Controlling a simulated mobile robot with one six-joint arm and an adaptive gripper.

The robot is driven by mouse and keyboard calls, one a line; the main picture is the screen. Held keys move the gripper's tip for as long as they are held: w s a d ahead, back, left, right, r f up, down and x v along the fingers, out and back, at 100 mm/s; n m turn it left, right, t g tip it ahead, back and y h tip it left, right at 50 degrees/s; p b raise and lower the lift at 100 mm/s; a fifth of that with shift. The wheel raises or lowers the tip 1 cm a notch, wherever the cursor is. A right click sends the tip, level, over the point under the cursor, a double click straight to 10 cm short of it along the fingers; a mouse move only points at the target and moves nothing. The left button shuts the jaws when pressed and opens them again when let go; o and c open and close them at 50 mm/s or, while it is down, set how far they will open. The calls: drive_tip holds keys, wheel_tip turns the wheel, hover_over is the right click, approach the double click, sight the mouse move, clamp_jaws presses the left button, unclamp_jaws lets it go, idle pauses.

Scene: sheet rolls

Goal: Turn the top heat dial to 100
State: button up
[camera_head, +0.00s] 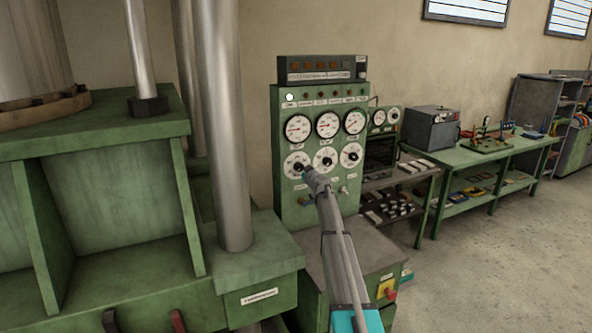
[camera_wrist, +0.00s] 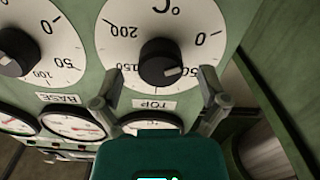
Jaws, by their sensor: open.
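The top heat dial (camera_wrist: 164,62) has a round white scale with a black knob. In the wrist view its TOP label is below it, and the white knob mark points lower right, roughly towards 50. The 100 mark is hidden or unclear behind the knob. My gripper (camera_wrist: 160,86) is open, its fingers spread to either side of the knob's lower side. I cannot tell whether they touch it. In the head view my gripper (camera_head: 307,172) is in front of the leftmost lower dial (camera_head: 292,157), partly covering it.
The BASE dial (camera_wrist: 14,52) is at left in the wrist view. Round gauges (camera_head: 298,128) sit above the dials on the green panel (camera_head: 290,205) in the head view. A thick metal column (camera_head: 228,130) stands left of the panel. A green workbench (camera_head: 480,155) stands to the right.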

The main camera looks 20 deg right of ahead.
drive_tip(key=shift+w+a, duration=0.1)
drive_tip(key=shift+w, duration=0.85)
drive_tip(key=c, duration=1.1)
drive_tip(key=shift+a, duration=0.2)
drive_tip(key=shift+c, duration=0.2)
drive_tip(key=shift+d, duration=0.1)
